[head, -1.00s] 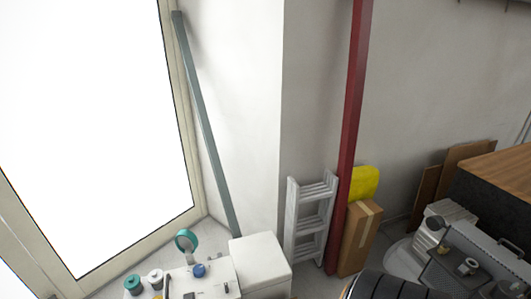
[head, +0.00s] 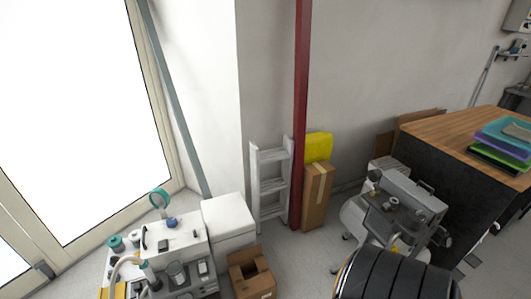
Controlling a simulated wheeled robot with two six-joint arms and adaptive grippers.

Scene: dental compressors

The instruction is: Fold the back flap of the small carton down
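A small brown carton (head: 252,284) stands on the floor at the bottom of the head view, in front of a white box-shaped unit. Its top looks at least partly open, with a dark gap showing. The carton's lower part comes close to the bottom edge of the picture. Neither of my grippers is in view.
A white equipment cart (head: 172,252) and the white unit (head: 228,222) stand left of and behind the carton. A black ribbed rounded object (head: 392,278) is to its right. A tall taped box (head: 317,197) and white ladder (head: 270,184) stand behind. Some bare floor (head: 308,262) lies between.

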